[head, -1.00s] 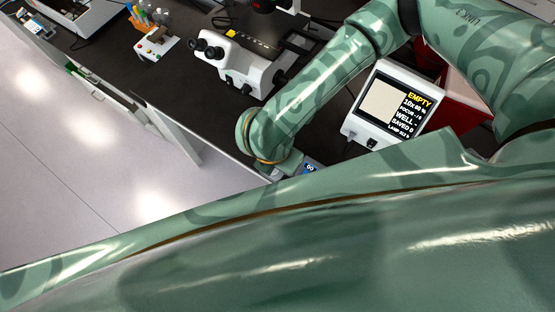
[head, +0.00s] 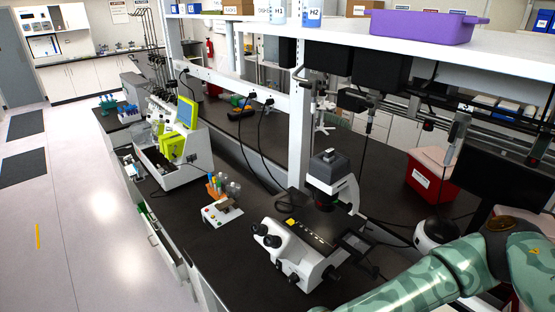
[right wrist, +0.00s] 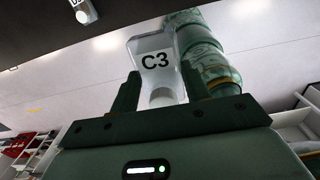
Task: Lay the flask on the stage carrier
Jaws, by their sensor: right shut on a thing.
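A clear flask labelled C3 (right wrist: 155,60) stands between the two dark green fingers of my right gripper (right wrist: 161,76) in the right wrist view. The gripper is shut on its narrower neck end, and the labelled body sticks out past the fingertips. The microscope (head: 312,238) stands on the dark bench in the head view, with a black stage part (head: 354,244) at its right side. I cannot make out the carrier itself clearly. My right arm enters the head view at lower right, its gripper out of frame. My left gripper is not in view.
A small control box with tubes (head: 221,208) stands left of the microscope. A red bin (head: 432,178) sits behind at right. A shelf (head: 350,38) and its post (head: 299,130) rise behind the microscope. Bare bench lies between.

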